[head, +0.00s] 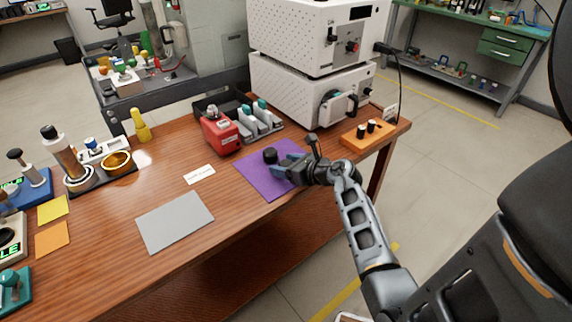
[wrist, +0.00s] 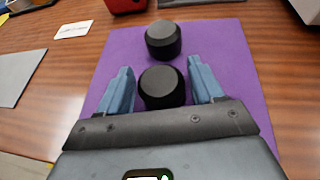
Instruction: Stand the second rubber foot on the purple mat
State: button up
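The purple mat (head: 262,185) lies flat on the wooden table; it fills much of the wrist view (wrist: 120,52). One black rubber foot (wrist: 163,40) stands on the mat beyond my fingertips; it also shows in the head view (head: 270,155). A second black rubber foot (wrist: 163,88) is between my two blue fingers and appears to stand on the mat. My gripper (wrist: 164,76) is open around it, with a narrow gap on each side. In the head view my gripper (head: 286,164) is low over the mat and hides this second foot.
An orange block (head: 366,136) with two black pieces stands at the table's right end. A red device (head: 220,134) and a grey rack (head: 260,122) stand behind the mat. A white label (head: 199,174) and a grey mat (head: 175,222) lie to the left.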

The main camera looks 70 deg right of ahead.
jog(key=shift+o, duration=1.1)
jog(key=shift+r, duration=0.2)
jog(key=v, duration=1.2)
jog(key=w+a+r+m+t+y, duration=0.1)
jog(key=a+r+m+t+y, duration=0.25)
jog(key=a, duration=0.85)
jog(key=w+a+r+m+t, duration=0.25)
jog(key=a+r+m, duration=0.3)
jog(key=a, duration=0.65)
jog(key=s+a+r+m+g+y, duration=0.1)
jog(key=s+a+m, duration=0.4)
jog(key=m, duration=0.6)
jog(key=s+a+r+m+g+y, duration=0.1)
jog(key=s+a+r+m+g, duration=0.1)
jog(key=s+a+m, duration=0.4)
jog(key=s+m, duration=0.4)
jog(key=m, duration=0.1)
jog(key=shift+s+g, duration=0.25)
jog(key=shift+g, duration=0.15)
